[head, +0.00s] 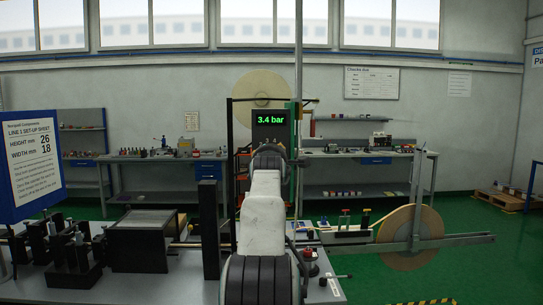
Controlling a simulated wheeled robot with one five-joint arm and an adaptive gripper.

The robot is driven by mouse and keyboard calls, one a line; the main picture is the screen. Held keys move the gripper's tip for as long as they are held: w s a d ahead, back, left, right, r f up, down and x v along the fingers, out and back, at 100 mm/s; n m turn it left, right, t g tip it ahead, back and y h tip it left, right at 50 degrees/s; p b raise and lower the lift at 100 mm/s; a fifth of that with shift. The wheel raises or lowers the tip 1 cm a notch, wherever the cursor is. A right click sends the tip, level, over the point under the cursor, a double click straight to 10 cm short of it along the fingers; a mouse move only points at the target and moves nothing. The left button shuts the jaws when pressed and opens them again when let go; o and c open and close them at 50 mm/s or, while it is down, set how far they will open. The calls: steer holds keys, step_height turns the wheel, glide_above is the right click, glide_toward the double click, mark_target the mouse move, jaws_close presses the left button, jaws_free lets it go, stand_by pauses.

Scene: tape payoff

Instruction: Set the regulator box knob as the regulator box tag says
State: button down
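A dark display (270,120) with green digits reading 3.4 bar stands at the middle of the head view, just above the end of my arm. I cannot tell whether it belongs to the regulator box. My raised arm covers what lies directly below the display. I cannot make out the regulator box knob or its tag. My gripper does not show; only my white arm link and dark joints are seen.
A blue-framed set-up sheet (30,160) stands at the left, reading height 26 and width 18. Black fixtures (70,245) stand on the near bench. A large tape reel (408,237) is at the right, with a long bar across it. Workbenches line the back wall.

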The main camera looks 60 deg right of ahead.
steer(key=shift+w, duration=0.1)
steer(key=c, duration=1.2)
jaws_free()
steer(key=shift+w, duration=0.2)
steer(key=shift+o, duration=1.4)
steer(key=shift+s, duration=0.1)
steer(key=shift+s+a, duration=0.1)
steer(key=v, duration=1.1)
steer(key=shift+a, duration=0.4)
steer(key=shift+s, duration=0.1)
